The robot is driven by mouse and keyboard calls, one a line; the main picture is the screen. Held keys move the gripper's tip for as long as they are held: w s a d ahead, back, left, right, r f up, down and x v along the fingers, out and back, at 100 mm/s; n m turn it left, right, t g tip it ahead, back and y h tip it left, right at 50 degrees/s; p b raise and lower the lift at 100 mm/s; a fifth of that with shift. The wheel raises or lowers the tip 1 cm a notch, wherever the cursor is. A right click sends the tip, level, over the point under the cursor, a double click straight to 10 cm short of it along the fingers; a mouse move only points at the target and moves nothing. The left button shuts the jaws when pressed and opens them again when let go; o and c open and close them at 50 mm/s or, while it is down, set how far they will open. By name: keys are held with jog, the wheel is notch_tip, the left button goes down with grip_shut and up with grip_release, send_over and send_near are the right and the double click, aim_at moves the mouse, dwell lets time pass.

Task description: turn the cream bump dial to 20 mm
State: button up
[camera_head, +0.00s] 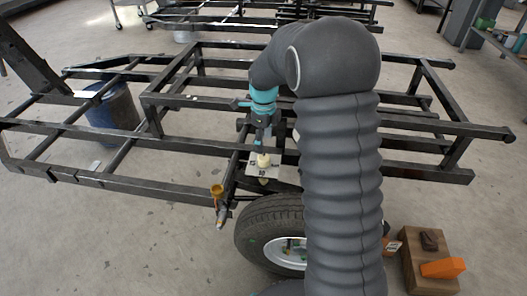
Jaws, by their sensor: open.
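The cream bump dial (263,160) is a small pale knob above a white plate (262,171) with dark marks, on the frame above the wheel. The plate's marks are too small to read surely, so I cannot tell the dial's setting. My gripper (260,147) points down right above the dial, below the teal wrist of my arm. It is open. Whether its fingers are around the dial or just above it is too small to tell. My grey sleeved arm covers the area just right of the dial.
The black metal trailer frame (110,184) surrounds the dial. A tyre (262,226) stands below it. A yellow-topped part (217,191) hangs at the left. A wooden box (432,262) with an orange item (442,268) is at the lower right. A blue bin (112,108) stands behind the frame.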

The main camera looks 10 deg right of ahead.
aim_at(264, 157)
jog(key=shift+r, duration=1.9)
jog(key=s+r+n+t, duration=0.2)
jog(key=s+r+n, duration=0.4)
jog(key=s+n, duration=0.6)
jog(key=s+r+n+t+p, duration=0.1)
jog(key=s+r+n+t, duration=0.2)
jog(key=s+n, duration=1)
jog(key=s+r, duration=0.3)
jog(key=s, duration=0.3)
jog(key=shift+s+r+t, duration=0.2)
jog(key=shift+s+t, duration=0.05)
jog(key=shift+t, duration=0.05)
